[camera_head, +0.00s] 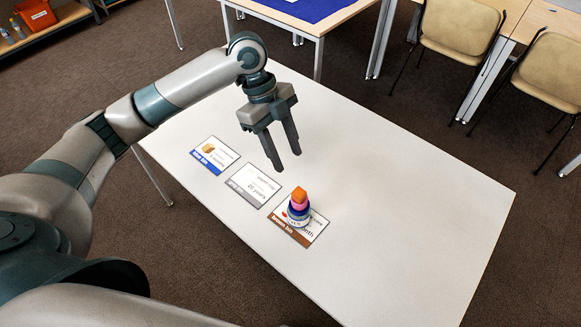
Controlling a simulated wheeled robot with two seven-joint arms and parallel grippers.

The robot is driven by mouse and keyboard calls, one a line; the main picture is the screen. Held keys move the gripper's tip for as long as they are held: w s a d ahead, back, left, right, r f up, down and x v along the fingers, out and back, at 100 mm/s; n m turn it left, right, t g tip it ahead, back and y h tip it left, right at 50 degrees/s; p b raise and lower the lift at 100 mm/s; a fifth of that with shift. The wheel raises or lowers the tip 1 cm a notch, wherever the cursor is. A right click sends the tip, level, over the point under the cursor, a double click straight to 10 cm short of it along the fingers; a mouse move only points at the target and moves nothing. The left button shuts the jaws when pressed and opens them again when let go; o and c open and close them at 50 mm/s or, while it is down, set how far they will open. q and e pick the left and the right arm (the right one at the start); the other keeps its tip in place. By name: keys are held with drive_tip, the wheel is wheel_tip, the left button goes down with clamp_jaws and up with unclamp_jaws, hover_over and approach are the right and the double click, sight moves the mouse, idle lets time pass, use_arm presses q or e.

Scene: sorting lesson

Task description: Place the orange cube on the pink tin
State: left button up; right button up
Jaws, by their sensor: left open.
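The small orange cube (300,194) sits on top of the pink tin (300,205), and no gripper touches it. The pink tin rests on a wider blue and white round thing (298,217), which stands on the brown-edged card (283,232). My left gripper (288,160) is open and empty, pointing down above the table, apart from the stack and up and to the left of it in the picture. My right gripper is out of view.
The stack stands on a white table (410,215). A blue-edged card (214,156) and a grey-edged card (255,184) lie in a row with the brown-edged one. The table's right side is clear. Chairs (460,32) and other tables stand beyond.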

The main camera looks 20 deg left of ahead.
use_arm(q)
drive_tip(key=shift+a+r, duration=0.2)
drive_tip(key=shift+r, duration=0.4)
idle(0.3)
drive_tip(key=shift+f, duration=0.1)
